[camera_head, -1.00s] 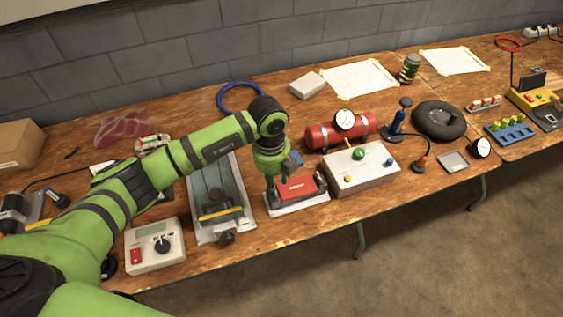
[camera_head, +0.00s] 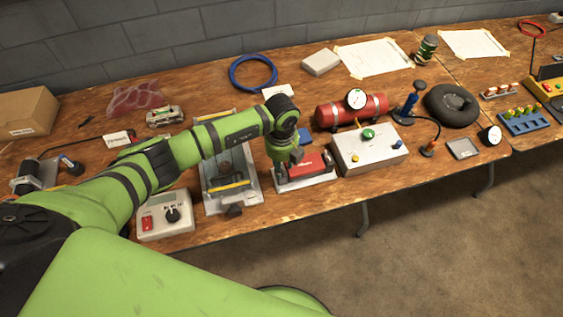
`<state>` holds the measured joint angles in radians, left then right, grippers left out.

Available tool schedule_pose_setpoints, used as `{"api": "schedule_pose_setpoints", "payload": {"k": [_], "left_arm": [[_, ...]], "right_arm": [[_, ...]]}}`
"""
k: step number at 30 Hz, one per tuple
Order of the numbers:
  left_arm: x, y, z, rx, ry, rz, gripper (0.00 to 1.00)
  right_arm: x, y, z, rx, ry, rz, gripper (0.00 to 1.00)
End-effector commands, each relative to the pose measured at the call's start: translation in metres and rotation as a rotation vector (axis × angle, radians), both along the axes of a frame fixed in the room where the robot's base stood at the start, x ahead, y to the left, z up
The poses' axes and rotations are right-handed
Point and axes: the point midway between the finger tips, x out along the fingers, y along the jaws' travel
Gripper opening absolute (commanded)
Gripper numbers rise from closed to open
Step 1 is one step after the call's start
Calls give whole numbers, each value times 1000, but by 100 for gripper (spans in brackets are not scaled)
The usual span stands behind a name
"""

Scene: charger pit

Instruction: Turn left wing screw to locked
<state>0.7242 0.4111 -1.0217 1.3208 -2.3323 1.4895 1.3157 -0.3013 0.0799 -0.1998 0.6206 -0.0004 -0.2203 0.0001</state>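My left arm reaches in from the left. My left gripper (camera_head: 286,170) points down at the left end of a red block (camera_head: 308,164). The red block sits on a pale plate (camera_head: 300,186) near the table's front edge. The gripper and wrist cover the left end of the block, so I cannot make out the left wing screw. The fingers are small and dark, and I cannot tell if they are open or shut, or touching anything. My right gripper is not in view.
A grey tray (camera_head: 215,207) with yellow-edged parts stands left of the plate. A white box with buttons (camera_head: 365,158) is close on the right. A red tank (camera_head: 335,113) lies behind. A control box with a red switch (camera_head: 150,226) is at front left.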

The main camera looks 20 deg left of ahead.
Motion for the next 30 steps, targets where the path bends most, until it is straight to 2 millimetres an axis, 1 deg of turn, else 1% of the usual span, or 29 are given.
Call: {"api": "schedule_pose_setpoints", "payload": {"k": [1,2,3,11,17,23,30], "left_arm": [[0,0,0,0,0,0,28],[0,0,0,0,0,0,16],[0,0,0,-1,-1,0,0],[0,0,0,0,-1,-1,0],[1,0,0,1,-3,-34,0],[2,1,-1,1,-5,-140,0],[3,1,-3,2,-6,-346,0]], "right_arm": [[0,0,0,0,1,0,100],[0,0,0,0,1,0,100],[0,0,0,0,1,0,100],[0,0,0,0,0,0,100],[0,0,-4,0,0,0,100],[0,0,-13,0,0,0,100],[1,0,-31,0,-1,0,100]]}}
